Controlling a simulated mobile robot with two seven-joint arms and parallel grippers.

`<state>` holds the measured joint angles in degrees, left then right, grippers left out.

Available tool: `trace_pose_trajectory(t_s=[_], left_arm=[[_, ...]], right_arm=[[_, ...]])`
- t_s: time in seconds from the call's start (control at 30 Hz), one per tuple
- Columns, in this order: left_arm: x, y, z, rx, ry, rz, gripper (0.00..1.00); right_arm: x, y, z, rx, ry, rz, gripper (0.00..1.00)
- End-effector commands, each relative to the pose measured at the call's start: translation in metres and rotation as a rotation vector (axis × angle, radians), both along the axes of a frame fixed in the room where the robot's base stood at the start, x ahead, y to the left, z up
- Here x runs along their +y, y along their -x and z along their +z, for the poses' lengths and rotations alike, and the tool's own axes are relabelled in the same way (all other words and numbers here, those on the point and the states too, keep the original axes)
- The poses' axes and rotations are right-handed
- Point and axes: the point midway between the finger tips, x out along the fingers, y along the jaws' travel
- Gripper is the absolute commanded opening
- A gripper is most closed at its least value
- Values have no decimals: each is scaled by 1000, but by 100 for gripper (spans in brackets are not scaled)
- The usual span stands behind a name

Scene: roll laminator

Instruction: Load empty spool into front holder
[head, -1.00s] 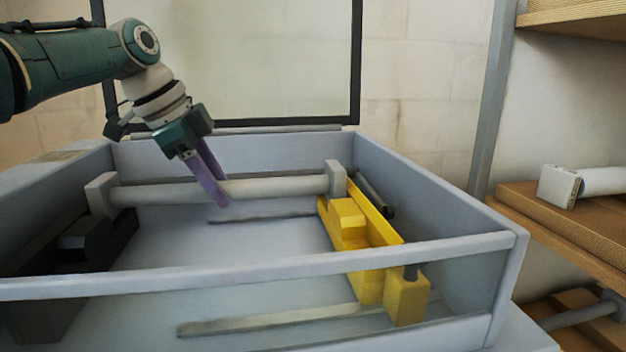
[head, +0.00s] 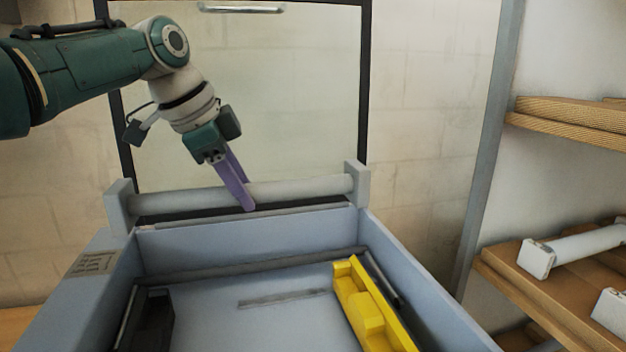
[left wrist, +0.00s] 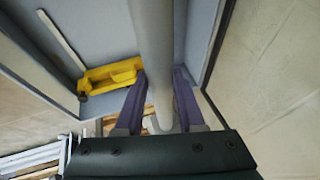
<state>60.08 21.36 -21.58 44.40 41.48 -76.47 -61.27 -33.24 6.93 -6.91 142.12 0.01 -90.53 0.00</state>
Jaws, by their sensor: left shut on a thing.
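A light grey empty spool (head: 300,190) with square end flanges is held level above the rear wall of the laminator's box. My left gripper (head: 243,192) is shut on the middle of its tube. In the left wrist view the purple fingers (left wrist: 158,100) lie on both sides of the spool's tube (left wrist: 152,40). The yellow holder (head: 372,310) stands at the right inside the box and also shows in the left wrist view (left wrist: 108,75). A black holder (head: 152,322) stands at the left. Both holders are partly cut off in the head view, and the spool is clear of them.
The grey box walls (head: 255,238) surround the holders. A dark-framed clear panel (head: 290,90) stands upright behind. Wooden shelves (head: 560,280) at the right carry another white spool (head: 575,248). The box floor between the holders is largely clear.

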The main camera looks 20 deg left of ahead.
Motion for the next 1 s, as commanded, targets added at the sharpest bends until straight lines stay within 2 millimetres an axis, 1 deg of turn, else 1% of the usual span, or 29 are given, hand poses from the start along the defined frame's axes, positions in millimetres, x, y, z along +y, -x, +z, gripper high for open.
trace_pose_trajectory(t_s=[0.03,0.1,0.27,0.37,0.47,0.6,0.8,0.9,1.0], left_arm=[[-2,0,9,-1,1,0,0],[-4,0,12,0,1,1,0],[-13,5,16,-4,5,2,0],[-24,15,18,-7,10,2,0],[-38,32,22,-6,13,3,0],[-58,62,26,0,13,3,0],[-78,102,30,1,5,1,0],[-83,116,31,1,2,2,0],[-85,123,29,2,0,3,0]], right_arm=[[0,0,9,0,1,1,47],[0,0,11,0,1,1,47],[0,0,10,1,1,1,47],[-1,0,6,1,2,0,47],[-1,0,2,1,2,0,47],[-1,0,-3,1,2,0,47],[-1,0,-7,1,1,1,47],[-1,0,-9,1,1,1,47],[-1,0,-9,1,1,0,47]])
